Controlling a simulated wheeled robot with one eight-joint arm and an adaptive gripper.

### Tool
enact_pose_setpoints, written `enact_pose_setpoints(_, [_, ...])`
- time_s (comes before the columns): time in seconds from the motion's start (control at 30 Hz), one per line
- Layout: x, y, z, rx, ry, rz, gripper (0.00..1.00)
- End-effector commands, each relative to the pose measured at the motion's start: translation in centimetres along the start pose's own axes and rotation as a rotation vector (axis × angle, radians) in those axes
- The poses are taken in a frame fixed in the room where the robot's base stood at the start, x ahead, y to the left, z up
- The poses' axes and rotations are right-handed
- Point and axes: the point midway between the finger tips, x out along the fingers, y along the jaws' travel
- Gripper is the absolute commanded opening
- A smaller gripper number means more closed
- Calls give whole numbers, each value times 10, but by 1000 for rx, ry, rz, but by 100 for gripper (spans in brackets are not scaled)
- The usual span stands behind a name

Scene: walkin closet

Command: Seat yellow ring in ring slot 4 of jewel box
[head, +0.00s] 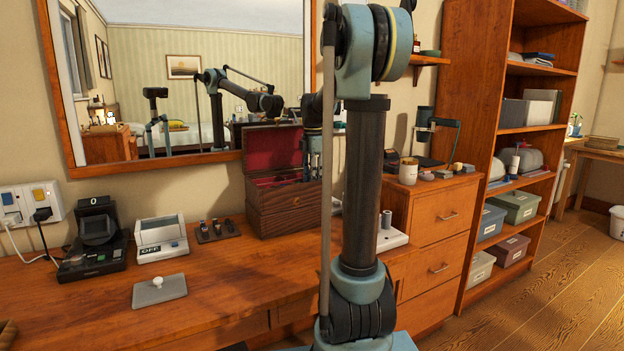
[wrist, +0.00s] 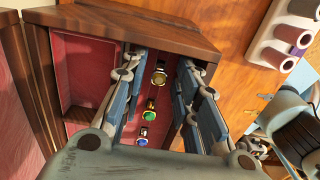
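The jewel box (head: 285,215) is a dark wooden chest with its red-lined lid raised. My gripper (head: 312,175) points down into it. In the wrist view my gripper (wrist: 162,62) is open, its fingers on either side of a row of rings inside the box. A gold ring with a yellowish look (wrist: 159,77) sits upright in the row between the fingertips; I cannot tell whether a finger touches it. Nearer the camera, a green-stoned ring (wrist: 150,105) and a blue-stoned ring (wrist: 143,131) sit in the same row. Slot numbers are not readable.
A red-lined compartment (wrist: 90,70) lies left of the row. A small dark tray (head: 217,231) with several small items, a white device (head: 160,238) and a black scale-like device (head: 92,240) stand left of the box. The mirror (head: 190,80) is behind.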

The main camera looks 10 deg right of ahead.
Motion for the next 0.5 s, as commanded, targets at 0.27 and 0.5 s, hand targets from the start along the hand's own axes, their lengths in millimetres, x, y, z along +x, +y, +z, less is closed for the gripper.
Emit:
enact_pose_setpoints(0.27, [0,0,0,0,0,0,36])
enact_pose_setpoints(0.5, [-15,0,0,0,0,0,36])
